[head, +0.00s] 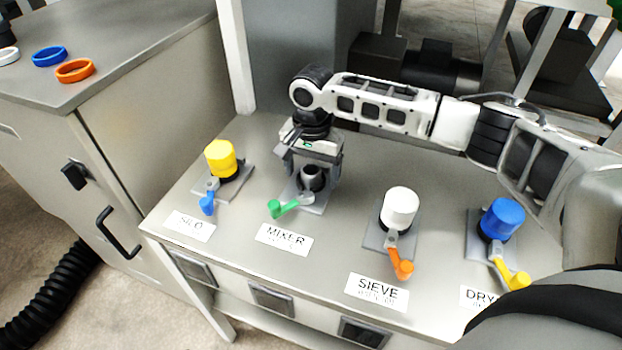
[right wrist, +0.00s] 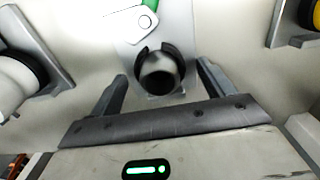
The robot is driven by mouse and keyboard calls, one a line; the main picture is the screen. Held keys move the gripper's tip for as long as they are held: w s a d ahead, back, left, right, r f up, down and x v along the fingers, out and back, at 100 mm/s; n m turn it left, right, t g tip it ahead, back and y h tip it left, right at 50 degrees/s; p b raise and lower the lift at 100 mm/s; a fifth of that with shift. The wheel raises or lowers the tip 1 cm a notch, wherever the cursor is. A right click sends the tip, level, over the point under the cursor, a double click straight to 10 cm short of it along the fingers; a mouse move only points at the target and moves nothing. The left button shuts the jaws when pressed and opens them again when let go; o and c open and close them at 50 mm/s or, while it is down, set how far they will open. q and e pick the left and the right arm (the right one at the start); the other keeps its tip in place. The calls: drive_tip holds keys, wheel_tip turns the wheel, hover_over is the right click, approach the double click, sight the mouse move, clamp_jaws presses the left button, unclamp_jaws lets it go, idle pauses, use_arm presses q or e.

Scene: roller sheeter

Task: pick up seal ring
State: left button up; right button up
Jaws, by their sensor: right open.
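Three rings lie on the grey cabinet top at the far left of the head view: a white ring (head: 8,56), a blue ring (head: 50,57) and an orange ring (head: 75,71). My right gripper (head: 312,178) points down over the MIXER fitting (head: 312,181). In the right wrist view the gripper (right wrist: 162,82) is open and empty, with one finger on each side of the fitting. That fitting (right wrist: 158,72) is a grey round stub with a dark, gapped collar and no coloured cap. My left gripper is not in view.
The SILO fitting has a yellow cap (head: 220,157), SIEVE a white cap (head: 400,207) and DRY a blue cap (head: 503,217). Coloured levers stick out in front, including the green MIXER lever (head: 284,208).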

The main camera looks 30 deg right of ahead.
drive_tip(key=shift+f, duration=0.1)
drive_tip(key=c, duration=1.1)
drive_tip(key=shift+o, duration=0.2)
drive_tip(key=shift+r, duration=0.6)
wheel_tip(320, 180, up, 2)
drive_tip(key=shift+s+a+r, duration=0.1)
drive_tip(key=shift+r, duration=0.1)
drive_tip(key=s+a+r+p, duration=0.1)
drive_tip(key=s+a+r, duration=0.2)
drive_tip(key=s+r, duration=0.6)
drive_tip(key=s, duration=0.4)
drive_tip(key=shift+s+a+r, duration=0.15)
drive_tip(key=shift+a+r, duration=0.05)
